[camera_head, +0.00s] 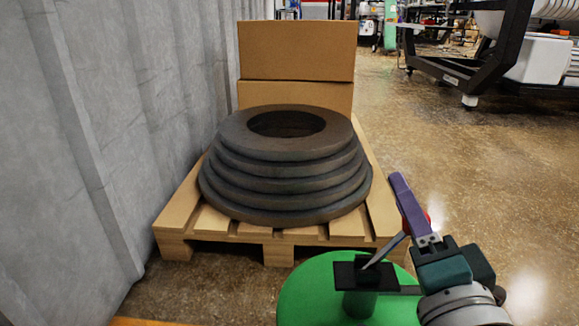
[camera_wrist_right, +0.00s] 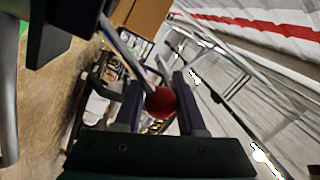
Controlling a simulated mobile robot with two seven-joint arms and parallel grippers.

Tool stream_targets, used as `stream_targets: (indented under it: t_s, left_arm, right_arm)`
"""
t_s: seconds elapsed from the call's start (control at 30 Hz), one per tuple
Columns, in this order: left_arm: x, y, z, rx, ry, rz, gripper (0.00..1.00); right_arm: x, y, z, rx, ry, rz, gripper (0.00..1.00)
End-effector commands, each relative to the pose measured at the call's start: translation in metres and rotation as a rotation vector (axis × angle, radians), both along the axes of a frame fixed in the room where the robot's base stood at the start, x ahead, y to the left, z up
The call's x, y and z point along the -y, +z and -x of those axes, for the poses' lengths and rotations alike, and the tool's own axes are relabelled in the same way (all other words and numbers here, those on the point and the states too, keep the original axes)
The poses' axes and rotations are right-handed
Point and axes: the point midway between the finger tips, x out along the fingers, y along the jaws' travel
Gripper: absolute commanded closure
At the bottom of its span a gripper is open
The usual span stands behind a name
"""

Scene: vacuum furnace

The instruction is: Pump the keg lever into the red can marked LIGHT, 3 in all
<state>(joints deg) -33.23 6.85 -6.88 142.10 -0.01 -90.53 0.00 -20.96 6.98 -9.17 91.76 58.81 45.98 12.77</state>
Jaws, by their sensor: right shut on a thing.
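The green keg (camera_head: 305,295) shows at the bottom of the head view, cut off by the lower edge. A dark pump head (camera_head: 362,275) stands on it. The grey metal lever (camera_head: 388,250) slants up and right from the pump head. Its red ball knob (camera_wrist_right: 160,102) sits between the purple fingers of my right gripper (camera_wrist_right: 160,92), which is shut on it. In the head view my right gripper (camera_head: 408,205) hides most of the knob. My left gripper is not in view. No red can marked LIGHT shows in either view.
A wooden pallet (camera_head: 215,222) bearing stacked dark rings (camera_head: 285,175) and cardboard boxes (camera_head: 295,50) stands beyond the keg. A grey corrugated wall (camera_head: 90,150) runs along the left. The floor to the right is clear up to a black wheeled frame (camera_head: 455,75).

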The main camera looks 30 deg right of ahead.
Motion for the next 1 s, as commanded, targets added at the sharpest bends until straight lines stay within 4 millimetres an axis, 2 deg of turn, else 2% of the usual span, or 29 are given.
stream_targets:
  t_s: [0.23,0.27,0.5,0.8,1.0]
  left_arm:
    - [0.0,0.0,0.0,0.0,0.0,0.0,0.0]
    - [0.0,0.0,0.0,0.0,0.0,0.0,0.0]
    - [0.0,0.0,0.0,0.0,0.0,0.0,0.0]
    - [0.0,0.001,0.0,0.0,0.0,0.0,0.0]
    - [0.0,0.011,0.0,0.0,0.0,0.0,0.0]
  right_arm:
    - [0.001,-0.002,0.001,-0.003,-0.002,-0.005,1.0]
    - [0.001,-0.002,0.001,-0.003,-0.002,-0.005,0.59]
    - [0.0,-0.001,0.0,-0.002,-0.001,-0.004,0.32]
    - [-0.001,-0.001,0.003,-0.004,-0.001,-0.003,0.31]
    - [-0.015,-0.005,0.03,-0.009,0.0,-0.004,0.31]
